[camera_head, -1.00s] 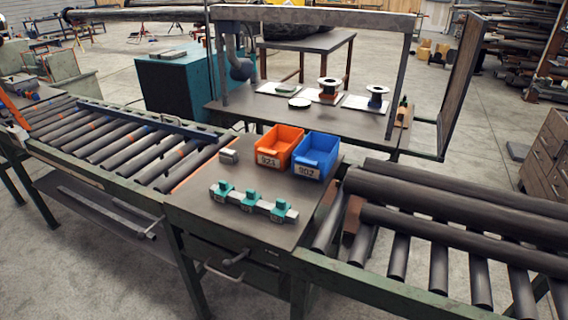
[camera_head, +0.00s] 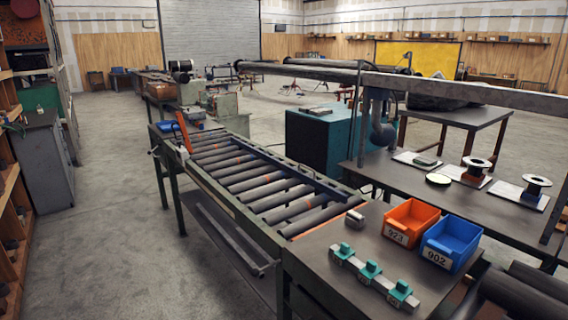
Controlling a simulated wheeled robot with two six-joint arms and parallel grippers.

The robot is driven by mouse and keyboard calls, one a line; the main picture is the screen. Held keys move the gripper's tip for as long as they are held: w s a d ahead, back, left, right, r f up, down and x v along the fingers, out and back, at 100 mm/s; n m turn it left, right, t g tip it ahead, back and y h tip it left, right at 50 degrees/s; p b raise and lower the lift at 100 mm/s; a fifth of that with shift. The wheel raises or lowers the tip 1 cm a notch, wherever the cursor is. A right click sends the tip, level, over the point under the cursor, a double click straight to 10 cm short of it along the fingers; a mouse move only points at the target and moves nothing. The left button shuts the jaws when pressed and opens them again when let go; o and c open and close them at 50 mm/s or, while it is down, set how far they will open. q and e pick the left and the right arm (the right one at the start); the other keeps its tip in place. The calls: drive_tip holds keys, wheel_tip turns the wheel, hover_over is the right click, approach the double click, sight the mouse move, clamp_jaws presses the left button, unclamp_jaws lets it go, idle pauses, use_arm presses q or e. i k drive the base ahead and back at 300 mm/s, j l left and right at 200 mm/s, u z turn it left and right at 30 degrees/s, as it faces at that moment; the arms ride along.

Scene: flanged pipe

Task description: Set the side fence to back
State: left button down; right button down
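A long dark blue bar (camera_head: 298,166), which looks like the side fence, runs along the far side of the roller conveyor (camera_head: 224,202). It lies roughly parallel to the conveyor's long edge, near the ends of the rollers. Its mounting and any position marks are too small to make out. An orange upright plate (camera_head: 183,134) stands at the conveyor's far left end. Neither of my grippers is in view.
A bench at the lower right holds an orange bin (camera_head: 411,219), a blue bin (camera_head: 451,241) and a bar with teal clamps (camera_head: 370,269). A teal cabinet (camera_head: 322,138) stands behind the conveyor. Open grey floor (camera_head: 110,220) lies to the left, beside shelving (camera_head: 12,190).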

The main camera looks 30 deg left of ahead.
sight(318, 186)
drive_tip(key=i+j, duration=0.15)
drive_tip(key=j, duration=0.2)
drive_tip(key=i+j, duration=0.1)
drive_tip(key=j, duration=0.25)
drive_tip(key=i+j+z, duration=0.1)
drive_tip(key=j, duration=0.25)
drive_tip(key=i+j, duration=0.15)
drive_tip(key=j, duration=0.25)
drive_tip(key=i+j, duration=0.1)
drive_tip(key=j, duration=0.25)
